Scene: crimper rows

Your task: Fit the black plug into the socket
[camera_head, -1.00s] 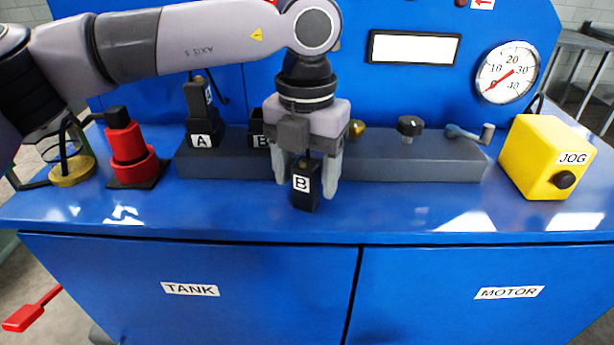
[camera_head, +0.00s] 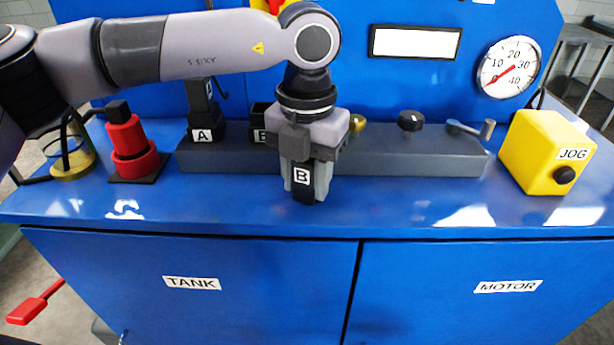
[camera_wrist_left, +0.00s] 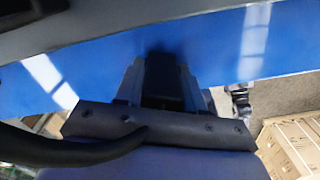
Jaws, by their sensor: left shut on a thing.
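The black plug (camera_head: 304,188), with a white B label facing the head camera, is upright at the front of the blue bench top. My left gripper (camera_head: 303,178) points down and is shut on the plug. In the left wrist view the dark plug (camera_wrist_left: 163,75) sits between the two fingers. The black socket (camera_head: 260,124) marked B stands on the grey rail behind and left of the gripper, partly hidden by it. I cannot tell whether the plug's lower end touches the bench. My right gripper is not in view.
A black plug stands in socket A (camera_head: 203,132) on the grey rail (camera_head: 410,163). A brass knob, black knob and lever sit along the rail. A red cylinder (camera_head: 130,148) is at left, a yellow JOG box (camera_head: 540,152) at right. The front bench strip is clear.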

